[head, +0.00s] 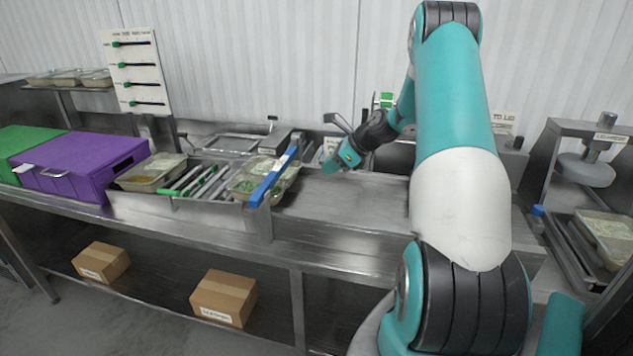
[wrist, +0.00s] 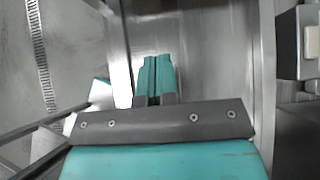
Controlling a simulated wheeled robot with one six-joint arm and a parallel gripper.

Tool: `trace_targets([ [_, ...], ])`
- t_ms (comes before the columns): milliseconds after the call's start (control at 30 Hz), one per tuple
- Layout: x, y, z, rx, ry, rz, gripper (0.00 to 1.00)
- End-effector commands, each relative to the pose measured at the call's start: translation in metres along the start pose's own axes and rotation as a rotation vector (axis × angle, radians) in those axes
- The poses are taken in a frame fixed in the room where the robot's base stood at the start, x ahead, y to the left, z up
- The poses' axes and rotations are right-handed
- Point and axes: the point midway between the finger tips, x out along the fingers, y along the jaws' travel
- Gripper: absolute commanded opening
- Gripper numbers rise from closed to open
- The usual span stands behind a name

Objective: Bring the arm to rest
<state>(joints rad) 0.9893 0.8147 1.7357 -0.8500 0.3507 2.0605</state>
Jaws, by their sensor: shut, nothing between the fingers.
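My arm rises at the right of the head view and bends over the steel counter (head: 340,215). My gripper (head: 331,168) hangs over the counter's back part, to the right of a blue-handled tool (head: 273,178). In the wrist view my gripper (wrist: 157,62) has its two teal fingers together, with nothing between them. Steel surface shows beyond the fingertips. Whether the gripper touches anything cannot be told, but no contact shows.
A food tray (head: 246,187) lies under the blue tool, beside green-handled utensils (head: 200,181). A purple box (head: 82,165) stands further left. A scale-like stand (head: 587,168) is at the right. Cardboard boxes (head: 224,297) sit on the lower shelf. The counter's middle is clear.

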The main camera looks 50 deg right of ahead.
Motion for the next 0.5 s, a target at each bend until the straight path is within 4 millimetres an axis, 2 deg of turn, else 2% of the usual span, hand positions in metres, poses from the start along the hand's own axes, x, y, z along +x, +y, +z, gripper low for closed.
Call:
trace_targets([
  [133, -0.011, 0.000, 0.000, 0.001, 0.001, 0.000, 0.00],
  [367, -0.013, 0.001, 0.001, -0.001, 0.001, 0.003, 0.00],
  [433, -0.011, 0.004, 0.005, -0.017, 0.003, 0.008, 0.00],
  [500, -0.007, 0.014, 0.017, -0.080, 0.010, 0.026, 0.00],
])
